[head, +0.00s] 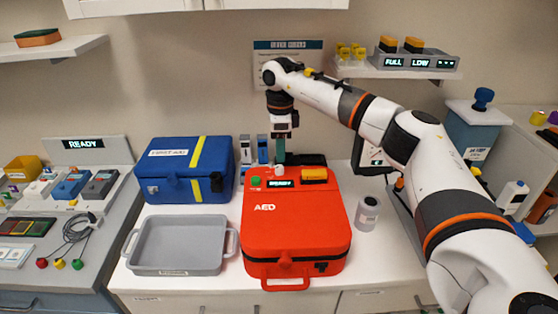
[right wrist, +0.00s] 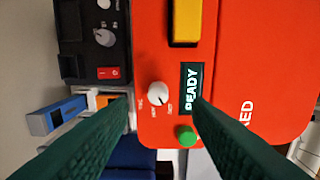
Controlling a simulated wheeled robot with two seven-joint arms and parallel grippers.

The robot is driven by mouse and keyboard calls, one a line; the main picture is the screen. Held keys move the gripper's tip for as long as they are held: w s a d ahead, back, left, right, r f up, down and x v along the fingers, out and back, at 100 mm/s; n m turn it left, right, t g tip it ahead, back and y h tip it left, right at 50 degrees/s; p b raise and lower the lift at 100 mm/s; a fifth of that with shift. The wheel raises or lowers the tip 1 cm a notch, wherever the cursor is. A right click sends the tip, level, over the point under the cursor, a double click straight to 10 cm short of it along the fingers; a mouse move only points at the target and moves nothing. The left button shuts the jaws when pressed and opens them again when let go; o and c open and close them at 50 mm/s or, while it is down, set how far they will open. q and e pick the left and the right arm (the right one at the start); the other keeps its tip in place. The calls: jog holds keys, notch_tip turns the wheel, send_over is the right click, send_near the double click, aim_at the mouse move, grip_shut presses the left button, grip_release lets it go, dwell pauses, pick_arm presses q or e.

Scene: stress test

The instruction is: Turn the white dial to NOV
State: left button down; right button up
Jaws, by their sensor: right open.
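The white dial (head: 279,171) sits on the top left part of the red AED case (head: 295,228). In the right wrist view the dial (right wrist: 158,94) lies between the two green fingers, with small labels along its lower edge that are too small to read surely. My right gripper (head: 281,157) points down just above the dial, open, and nothing is held. In the right wrist view my right gripper (right wrist: 162,105) has one finger on each side of the dial, apart from it. My left gripper is not in view.
Beside the dial are a green button (right wrist: 187,136), a READY display (right wrist: 191,88) and a yellow block (right wrist: 186,22). A blue first aid box (head: 185,170) and grey tray (head: 180,244) stand left.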

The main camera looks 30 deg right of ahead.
aim_at(279, 167)
notch_tip(279, 167, down, 6)
jog(key=shift+w+r+p, duration=0.1)
jog(key=shift+r+p, duration=0.05)
jog(key=shift+p, duration=0.4)
jog(key=shift+w+f, duration=0.1)
jog(key=shift+f, duration=0.1)
jog(key=shift+c, duration=0.6)
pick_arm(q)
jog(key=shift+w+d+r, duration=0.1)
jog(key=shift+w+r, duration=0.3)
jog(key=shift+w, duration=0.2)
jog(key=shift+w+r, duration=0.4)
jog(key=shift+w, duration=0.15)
pick_arm(e)
grip_shut()
